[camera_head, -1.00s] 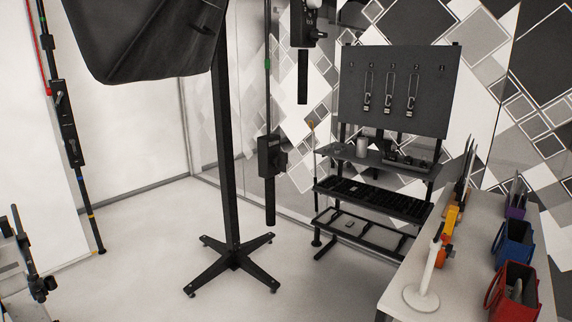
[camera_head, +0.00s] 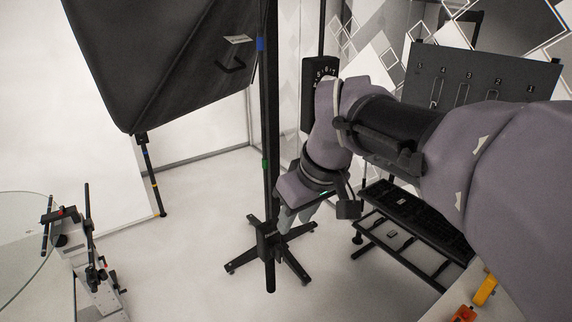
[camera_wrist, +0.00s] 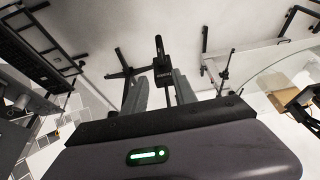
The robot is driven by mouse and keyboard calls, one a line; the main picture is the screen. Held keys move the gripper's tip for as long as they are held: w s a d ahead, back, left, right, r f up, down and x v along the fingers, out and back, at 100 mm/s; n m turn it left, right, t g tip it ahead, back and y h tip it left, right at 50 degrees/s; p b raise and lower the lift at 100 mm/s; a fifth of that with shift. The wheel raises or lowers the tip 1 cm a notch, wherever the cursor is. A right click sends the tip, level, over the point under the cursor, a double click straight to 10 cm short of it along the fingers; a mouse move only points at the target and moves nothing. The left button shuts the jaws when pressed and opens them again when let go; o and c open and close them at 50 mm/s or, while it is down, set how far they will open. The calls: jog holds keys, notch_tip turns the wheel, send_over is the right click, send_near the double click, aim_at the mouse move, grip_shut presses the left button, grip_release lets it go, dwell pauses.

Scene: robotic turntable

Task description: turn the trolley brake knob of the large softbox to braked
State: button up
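The large softbox (camera_head: 170,60) is a black box-shaped head at the upper left of the head view. Its dark column runs down to a cross-shaped base (camera_head: 298,262) on the floor. A small black control box (camera_head: 267,240) with a bar hanging below it shows in front of the base; it also shows in the wrist view (camera_wrist: 163,76). I cannot make out the brake knob or its setting. My gripper (camera_head: 295,217) points down beside the column, right of and above the small box.
A black rack (camera_head: 410,215) stands right of the base. A glass-topped table (camera_head: 20,240) and a light-coloured device (camera_head: 98,280) are at the left. Another black box (camera_head: 318,85) hangs behind my arm. The floor (camera_head: 175,260) left of the base is clear.

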aim_at(280, 248)
jog(key=x, duration=0.7)
jog(key=b+x, duration=0.1)
jog(key=x, duration=0.6)
jog(key=shift+a, duration=0.2)
jog(key=shift+w+f, duration=0.2)
jog(key=shift+f, duration=0.2)
grip_shut()
